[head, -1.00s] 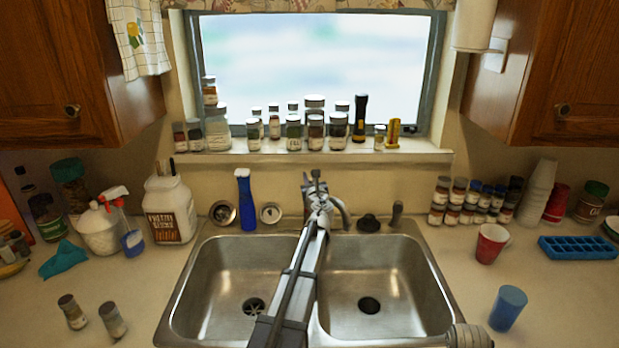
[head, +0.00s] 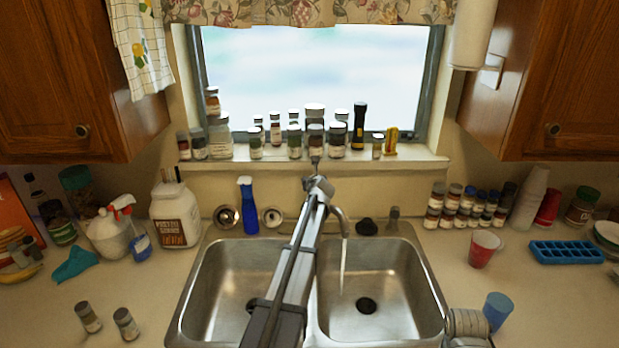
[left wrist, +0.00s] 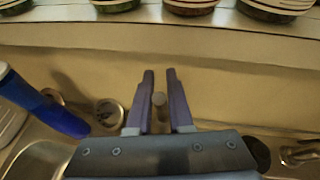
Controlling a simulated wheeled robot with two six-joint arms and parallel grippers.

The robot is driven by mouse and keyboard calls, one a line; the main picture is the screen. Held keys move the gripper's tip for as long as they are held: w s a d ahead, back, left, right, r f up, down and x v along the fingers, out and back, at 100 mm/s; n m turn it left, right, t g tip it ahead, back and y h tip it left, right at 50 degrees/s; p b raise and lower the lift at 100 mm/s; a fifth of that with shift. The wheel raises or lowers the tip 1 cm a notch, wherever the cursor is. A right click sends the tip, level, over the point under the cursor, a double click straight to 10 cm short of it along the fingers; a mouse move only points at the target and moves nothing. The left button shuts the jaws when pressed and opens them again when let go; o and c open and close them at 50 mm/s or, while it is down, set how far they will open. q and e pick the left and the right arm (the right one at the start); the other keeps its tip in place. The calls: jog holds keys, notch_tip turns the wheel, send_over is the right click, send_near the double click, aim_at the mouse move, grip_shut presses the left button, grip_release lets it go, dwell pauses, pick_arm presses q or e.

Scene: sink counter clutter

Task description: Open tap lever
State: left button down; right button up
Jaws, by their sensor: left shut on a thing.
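The tap stands behind the double sink; its curved metal spout (head: 341,214) points over the right basin. A thin stream of water (head: 342,265) runs from it into that basin. My left gripper (head: 317,178) is at the top of the tap and hides most of the tap body. In the left wrist view its two purple-grey fingers (left wrist: 160,82) stand on either side of the round-ended tap lever (left wrist: 159,101), and the gripper is shut on it.
A blue spray bottle (head: 247,204) stands left of the tap, and a dark stopper (head: 367,226) right of it. Several jars (head: 295,142) line the window sill above. A red cup (head: 484,247) and blue cup (head: 497,309) stand right of the sink.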

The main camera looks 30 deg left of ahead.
pick_arm(q)
jog(key=c, duration=0.8)
grip_release()
jog(key=p+v, duration=0.3)
jog(key=v, duration=0.5)
jog(key=shift+a, duration=0.1)
jog(key=shift+f, duration=0.1)
